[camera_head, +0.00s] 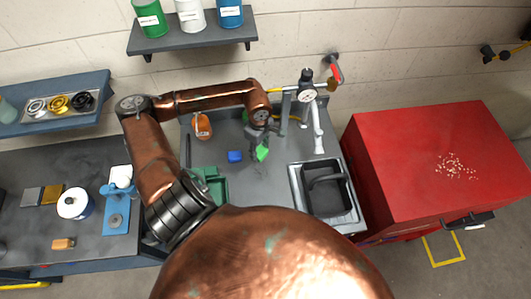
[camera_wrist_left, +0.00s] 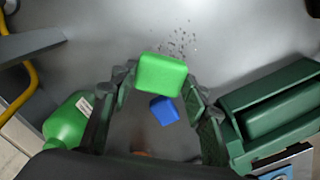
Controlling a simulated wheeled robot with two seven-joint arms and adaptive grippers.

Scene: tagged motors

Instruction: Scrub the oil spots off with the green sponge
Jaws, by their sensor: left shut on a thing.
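The green sponge (camera_wrist_left: 162,75) is between the fingertips of my left gripper (camera_wrist_left: 160,82), which is shut on it. In the head view my left gripper (camera_head: 259,136) is over the grey worktop (camera_head: 275,185), with the green sponge (camera_head: 262,153) at its tip. A patch of small dark oil spots (camera_wrist_left: 182,42) lies on the grey surface just beyond the sponge in the wrist view. I cannot tell whether the sponge touches the surface. My right gripper is not in view.
A blue block (camera_head: 235,156) lies left of the sponge. An orange bottle (camera_head: 202,126) stands at the back left, and a green container (camera_head: 215,188) at the front left. A sink basin (camera_head: 355,215) is on the right. A green bottle (camera_wrist_left: 68,122) shows in the wrist view.

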